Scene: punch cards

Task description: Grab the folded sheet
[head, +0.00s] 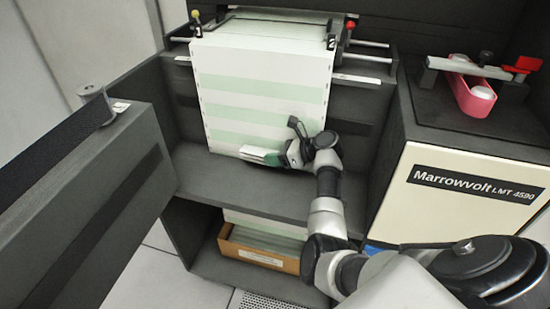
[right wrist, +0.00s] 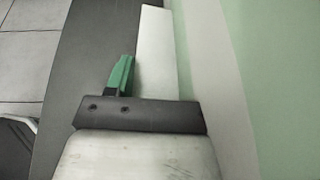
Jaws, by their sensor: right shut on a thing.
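The folded sheet (head: 256,152) is a narrow white piece at the foot of the tall green-and-white striped paper (head: 262,85). In the right wrist view the folded sheet (right wrist: 157,50) is a pale strip running away from the jaws, beside the striped paper (right wrist: 245,60). My right gripper (head: 273,159) is shut on the folded sheet, just above the shelf. One green finger (right wrist: 121,77) lies along its left side; the other finger is hidden. I cannot tell whether the sheet joins the striped paper. My left gripper is not in view.
The dark shelf (head: 215,172) lies under the paper. An open door panel (head: 95,205) stands at the left. A brown box (head: 260,250) of paper sits below. A cream cabinet (head: 455,195) and a pink tray (head: 468,97) are at the right.

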